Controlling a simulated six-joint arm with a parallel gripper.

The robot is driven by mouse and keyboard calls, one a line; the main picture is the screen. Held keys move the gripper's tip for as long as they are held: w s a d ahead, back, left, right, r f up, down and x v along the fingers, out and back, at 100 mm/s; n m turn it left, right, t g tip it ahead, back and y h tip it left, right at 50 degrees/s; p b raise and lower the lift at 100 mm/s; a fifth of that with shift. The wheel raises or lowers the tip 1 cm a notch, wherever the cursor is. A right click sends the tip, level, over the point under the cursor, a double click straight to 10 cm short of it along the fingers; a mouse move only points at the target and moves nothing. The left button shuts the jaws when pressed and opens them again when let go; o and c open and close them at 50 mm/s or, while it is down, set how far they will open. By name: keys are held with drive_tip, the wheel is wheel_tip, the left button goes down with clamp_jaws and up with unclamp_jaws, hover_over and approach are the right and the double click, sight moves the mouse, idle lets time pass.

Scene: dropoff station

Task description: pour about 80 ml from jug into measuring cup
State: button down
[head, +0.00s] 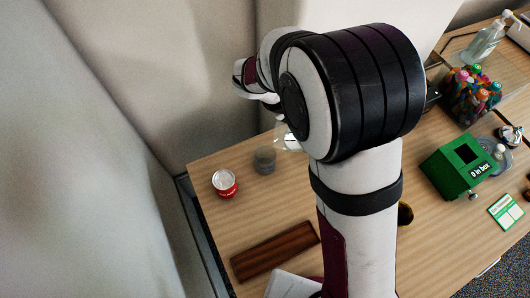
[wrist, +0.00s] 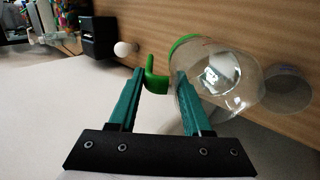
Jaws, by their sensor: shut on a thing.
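My gripper (wrist: 160,82) has two green fingers and is shut on the green handle (wrist: 156,75) of a clear jug with a green rim. The jug (wrist: 232,92) fills the right of the wrist view; its exact tilt and any liquid level are hard to tell. In the head view a pale clear part of the jug (head: 288,139) shows beside my arm, and my gripper is hidden there. A greyish see-through cup, likely the measuring cup (head: 264,160), stands on the table just left of the jug. A clear round shape, perhaps this cup (wrist: 288,90), shows beyond the jug in the wrist view.
A red and white can (head: 224,182) stands left of the cup. A dark wooden board (head: 274,250) lies nearer the front. The wall is close on the left.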

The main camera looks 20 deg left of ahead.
drive_tip(key=shift+s+a+r, duration=0.2)
drive_tip(key=shift+a+r, duration=0.05)
drive_tip(key=shift+r, duration=0.05)
drive_tip(key=shift+s+a+r+t+h+p, duration=0.3)
drive_tip(key=shift+t+h+p, duration=0.1)
drive_tip(key=shift+t+h, duration=0.2)
idle(0.4)
drive_tip(key=shift+s+a+r+t+h+p, duration=0.65)
drive_tip(key=shift+a+t+h+p, duration=0.2)
drive_tip(key=shift+p, duration=0.6)
idle(1.8)
drive_tip(key=shift+w+d+f+g+y, duration=0.7)
drive_tip(key=shift+w+d+g+y, duration=0.1)
drive_tip(key=shift+d+g+y, duration=0.2)
drive_tip(key=shift+w+f+g+y, duration=0.1)
drive_tip(key=shift+f+g+y, duration=0.15)
drive_tip(key=shift+y, duration=0.1)
drive_tip(key=shift+w+d+f+g+y+b, duration=0.6)
drive_tip(key=shift+w+d+f+y, duration=0.15)
drive_tip(key=shift+f, duration=0.1)
drive_tip(key=shift+d, duration=0.1)
